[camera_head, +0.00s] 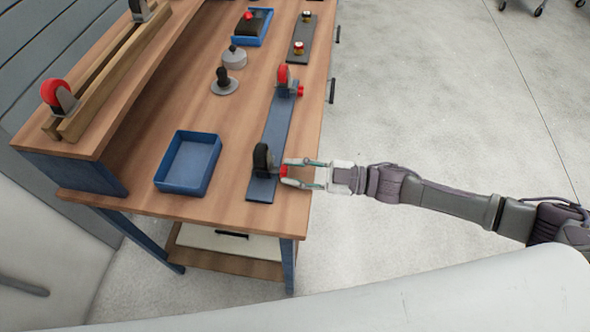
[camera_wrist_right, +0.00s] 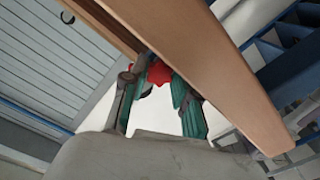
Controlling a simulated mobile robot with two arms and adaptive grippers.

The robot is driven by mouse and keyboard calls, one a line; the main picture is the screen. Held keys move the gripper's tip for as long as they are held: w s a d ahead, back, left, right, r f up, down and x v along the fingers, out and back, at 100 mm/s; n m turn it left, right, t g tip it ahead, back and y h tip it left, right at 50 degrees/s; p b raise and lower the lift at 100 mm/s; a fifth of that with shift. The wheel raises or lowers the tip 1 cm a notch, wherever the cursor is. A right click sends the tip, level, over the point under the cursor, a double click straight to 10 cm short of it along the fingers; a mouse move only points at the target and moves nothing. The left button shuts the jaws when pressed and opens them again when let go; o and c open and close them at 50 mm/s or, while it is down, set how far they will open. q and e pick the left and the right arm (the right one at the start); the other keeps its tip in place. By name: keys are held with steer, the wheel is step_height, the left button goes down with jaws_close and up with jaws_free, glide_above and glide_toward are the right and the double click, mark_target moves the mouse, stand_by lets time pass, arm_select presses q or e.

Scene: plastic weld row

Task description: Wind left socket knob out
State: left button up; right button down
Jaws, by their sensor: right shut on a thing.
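A dark plate (camera_head: 275,132) lies along the right side of the bench top and carries two upright sockets. The near socket is black (camera_head: 261,158), and its small red knob (camera_head: 284,171) faces right, towards the bench edge. The far socket (camera_head: 283,76) has a red disc and a red knob (camera_head: 300,90). My right gripper (camera_head: 290,173) reaches in from the right and is shut on the near red knob. In the right wrist view the red knob (camera_wrist_right: 159,73) sits between the green-padded fingers, partly hidden by them. My left gripper is not in view.
An empty blue tray (camera_head: 188,163) stands left of the plate. A grey flanged piece (camera_head: 224,83) and a grey cap (camera_head: 234,57) stand behind it. A raised wooden shelf (camera_head: 90,80) with a red wheel (camera_head: 55,93) runs along the left. Open floor lies right of the bench.

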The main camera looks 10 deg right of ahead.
steer(key=c, duration=0.9)
jaws_free()
steer(key=shift+o, duration=0.2)
steer(key=v, duration=1.2)
steer(key=shift+r, duration=0.1)
